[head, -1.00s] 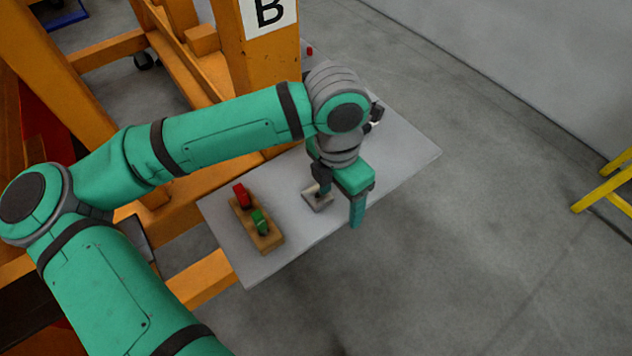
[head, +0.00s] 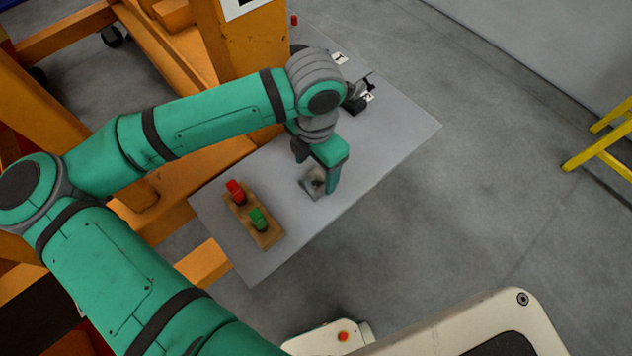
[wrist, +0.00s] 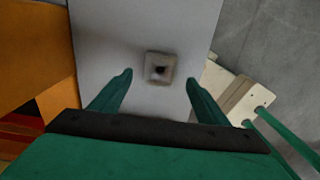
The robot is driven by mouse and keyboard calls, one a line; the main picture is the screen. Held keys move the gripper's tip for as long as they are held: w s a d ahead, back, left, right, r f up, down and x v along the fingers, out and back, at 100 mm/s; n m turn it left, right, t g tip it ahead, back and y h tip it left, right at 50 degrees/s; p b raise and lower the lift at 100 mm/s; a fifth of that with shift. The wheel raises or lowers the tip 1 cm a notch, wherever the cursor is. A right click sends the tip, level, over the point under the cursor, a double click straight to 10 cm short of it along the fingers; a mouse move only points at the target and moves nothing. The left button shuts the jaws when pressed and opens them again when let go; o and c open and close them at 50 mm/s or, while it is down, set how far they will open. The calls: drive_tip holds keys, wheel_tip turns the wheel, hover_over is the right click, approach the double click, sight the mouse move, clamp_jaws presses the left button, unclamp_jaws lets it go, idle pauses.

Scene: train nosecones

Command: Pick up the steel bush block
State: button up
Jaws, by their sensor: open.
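The steel bush block (head: 311,188) is a small grey square block with a dark round hole in its top. It lies on the grey table (head: 228,250), partly hidden by my gripper in the head view. In the wrist view the block (wrist: 150,75) shows whole, in line with the gap between the fingers and beyond their tips. My gripper (head: 317,172) is open and empty, above the block and apart from it. Both fingers of my gripper (wrist: 159,78) show in the wrist view, one to each side of the block.
A wooden holder (head: 268,238) with a red piece (head: 235,191) and a green piece (head: 258,218) stands left of the block. Dark fixtures (head: 355,105) with number labels stand at the table's far end. An orange frame (head: 240,60) borders the table's left side. A yellow stand (head: 598,147) is far right.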

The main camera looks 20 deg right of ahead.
sight(316, 186)
drive_tip(key=shift+f, duration=2.55)
drive_tip(key=shift+w, duration=0.15)
drive_tip(key=c, duration=1.4)
drive_tip(key=shift+d, duration=0.15)
drive_tip(key=shift+c, duration=0.3)
